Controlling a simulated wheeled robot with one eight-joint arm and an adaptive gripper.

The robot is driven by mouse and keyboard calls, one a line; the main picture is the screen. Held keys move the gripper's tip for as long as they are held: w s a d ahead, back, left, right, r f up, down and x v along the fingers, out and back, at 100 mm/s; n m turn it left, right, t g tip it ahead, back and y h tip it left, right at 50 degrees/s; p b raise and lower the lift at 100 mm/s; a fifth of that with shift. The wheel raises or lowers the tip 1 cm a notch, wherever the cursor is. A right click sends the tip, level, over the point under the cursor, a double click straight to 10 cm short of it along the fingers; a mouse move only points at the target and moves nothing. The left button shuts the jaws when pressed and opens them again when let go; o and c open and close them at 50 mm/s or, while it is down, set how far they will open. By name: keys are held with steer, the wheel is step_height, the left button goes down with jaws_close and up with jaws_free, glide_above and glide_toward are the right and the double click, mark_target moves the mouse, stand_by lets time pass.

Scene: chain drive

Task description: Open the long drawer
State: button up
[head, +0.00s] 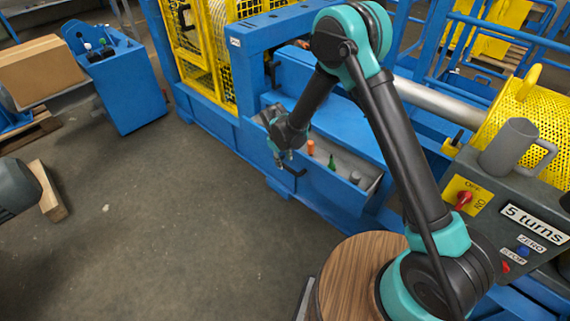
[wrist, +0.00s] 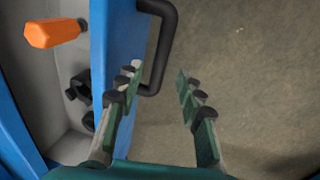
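The long drawer (head: 345,193) is in the blue machine frame in the head view. It stands out from the frame, and its grey inside shows. Its blue front (wrist: 113,35) also shows in the wrist view. A black bar handle (wrist: 170,45) is on the front; in the head view the handle (head: 297,171) shows just beside my gripper (head: 279,157). In the wrist view my gripper (wrist: 157,80) is open, its two fingers apart with nothing held between them. The handle's near end lies close to the left fingertip; I cannot tell whether they touch.
An orange-handled item (head: 310,147), a green item (head: 332,162) and a grey item (head: 355,177) are in the drawer. The grey floor (head: 190,230) in front is clear. A control panel (head: 505,215) with a grey mug (head: 508,147) stands at the right.

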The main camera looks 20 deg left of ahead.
step_height(320, 180, up, 8)
steer(key=s, duration=0.1)
steer(key=shift+s+a+r, duration=0.25)
steer(key=shift+s+a, duration=0.05)
steer(key=shift+a, duration=0.05)
steer(key=w+d+r+m, duration=0.1)
steer(key=d+r+m, duration=0.35)
steer(key=d, duration=0.95)
steer(key=w+d+r+m, duration=0.15)
steer(key=d+r, duration=0.55)
steer(key=d, duration=0.8)
steer(key=s+d+m+t, duration=0.2)
steer(key=s+d+m, duration=0.5)
steer(key=s+d, duration=0.9)
steer(key=d, duration=0.3)
steer(key=shift+d+m+y, duration=0.3)
steer(key=shift+d+y, duration=0.05)
steer(key=shift+y, duration=0.05)
steer(key=shift+f, duration=0.1)
